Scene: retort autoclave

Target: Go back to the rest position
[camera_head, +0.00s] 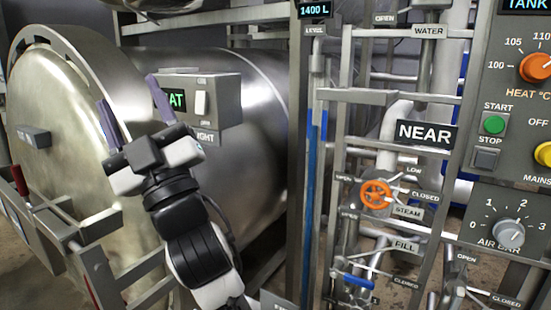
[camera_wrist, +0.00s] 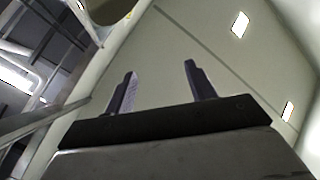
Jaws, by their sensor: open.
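My gripper (camera_head: 134,112) is raised in front of the big steel autoclave in the head view. Its two purple-grey fingers are spread apart with nothing between them. The autoclave's round door (camera_head: 60,120) is behind and to the left of the fingers. A grey switch box (camera_head: 222,98) with a green lit display and a white rocker switch is just right of the fingers. In the wrist view both fingers (camera_wrist: 157,88) stand apart and empty against a pale wall or ceiling.
A pipe rack with an orange valve wheel (camera_head: 375,194) and a blue-handled valve (camera_head: 360,281) stands right of my arm. A control panel (camera_head: 506,165) with knobs and buttons is at the far right. A blue vertical tube (camera_head: 313,190) runs between autoclave and rack.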

